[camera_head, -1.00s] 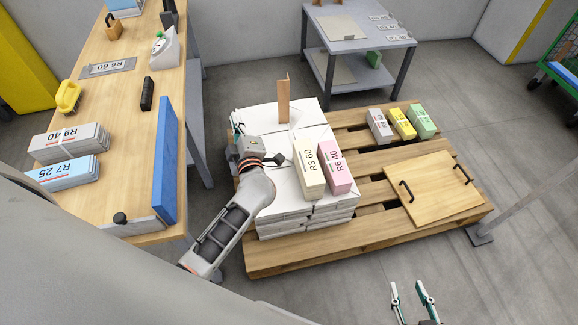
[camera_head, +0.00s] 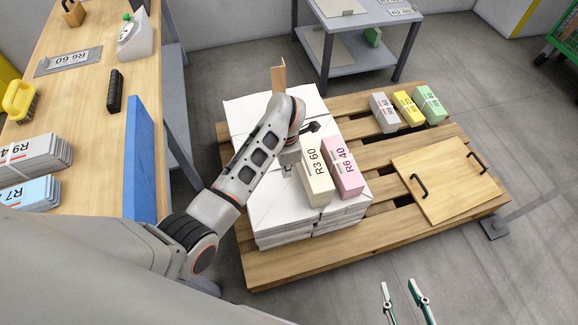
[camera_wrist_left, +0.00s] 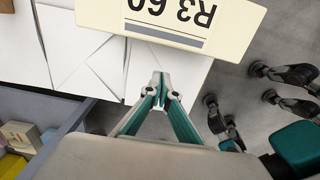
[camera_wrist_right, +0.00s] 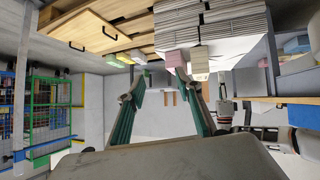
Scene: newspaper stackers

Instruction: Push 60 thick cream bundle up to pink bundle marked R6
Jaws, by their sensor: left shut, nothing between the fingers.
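The cream bundle (camera_head: 318,180), marked R3 60, lies on the white paper stack (camera_head: 262,130). The pink bundle (camera_head: 344,170), marked R6 40, lies close along its right side; I cannot tell whether they touch. My left gripper (camera_head: 287,170) is low at the cream bundle's left side, partly hidden by my wrist. In the left wrist view my left gripper (camera_wrist_left: 160,78) is shut and empty, with the cream bundle (camera_wrist_left: 232,18) just beyond its tips; contact is unclear. My right gripper (camera_head: 398,286) is open and empty, away from the stack; it also shows in the right wrist view (camera_wrist_right: 156,84).
A wooden pallet (camera_head: 270,265) carries the stack, a brown upright piece (camera_head: 278,78), small grey, yellow and green bundles (camera_head: 404,107) and a board with handles (camera_head: 440,185). A wooden bench (camera_head: 85,120) with a blue panel (camera_head: 140,150) stands left.

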